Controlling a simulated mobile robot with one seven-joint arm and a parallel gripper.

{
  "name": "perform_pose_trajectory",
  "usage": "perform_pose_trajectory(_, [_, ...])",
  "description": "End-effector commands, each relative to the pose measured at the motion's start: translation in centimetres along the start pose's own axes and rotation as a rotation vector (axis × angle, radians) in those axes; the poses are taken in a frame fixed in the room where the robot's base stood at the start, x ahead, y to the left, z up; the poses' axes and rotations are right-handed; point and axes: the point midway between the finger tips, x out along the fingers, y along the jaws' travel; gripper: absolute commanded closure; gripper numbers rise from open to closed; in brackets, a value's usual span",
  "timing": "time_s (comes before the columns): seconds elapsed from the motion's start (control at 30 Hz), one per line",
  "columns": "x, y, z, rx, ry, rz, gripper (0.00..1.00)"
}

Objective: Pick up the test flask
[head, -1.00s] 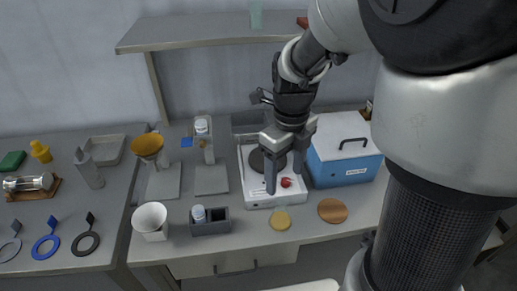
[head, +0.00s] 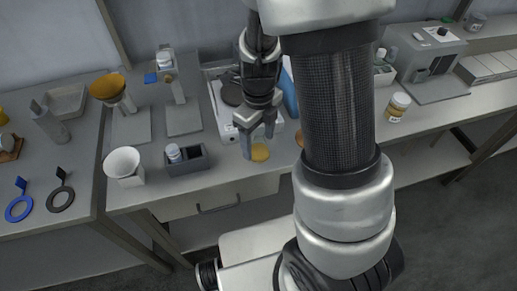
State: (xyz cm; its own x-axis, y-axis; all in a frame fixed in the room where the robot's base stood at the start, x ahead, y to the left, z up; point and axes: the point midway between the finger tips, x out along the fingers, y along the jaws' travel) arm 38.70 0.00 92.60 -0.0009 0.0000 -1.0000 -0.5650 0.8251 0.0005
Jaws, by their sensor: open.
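My gripper (head: 258,140) is open, with its fingers pointing down just above and behind a yellow disc (head: 260,153) near the front edge of the bench. Nothing shows clearly between the fingers. I cannot pick out the test flask with certainty. A small white-capped bottle (head: 174,152) stands in a dark grey holder (head: 190,164) to the left of my gripper. Another white-capped bottle (head: 165,61) is on a stand further back. My arm hides part of the bench to the right of the gripper.
A white stirrer plate (head: 215,88) is behind my gripper, and a blue box (head: 289,88) is partly hidden by my arm. A yellow-labelled jar (head: 398,106) stands at right.

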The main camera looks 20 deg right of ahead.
Motion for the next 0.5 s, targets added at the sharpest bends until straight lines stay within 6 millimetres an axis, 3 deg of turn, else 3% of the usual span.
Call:
perform_pose_trajectory(0.3, [0.5,-0.02,0.0,0.0,-0.001,-0.001,0.37])
perform_pose_trajectory(0.5, [0.49,-0.02,0.01,-0.001,-0.001,-0.001,0.71])
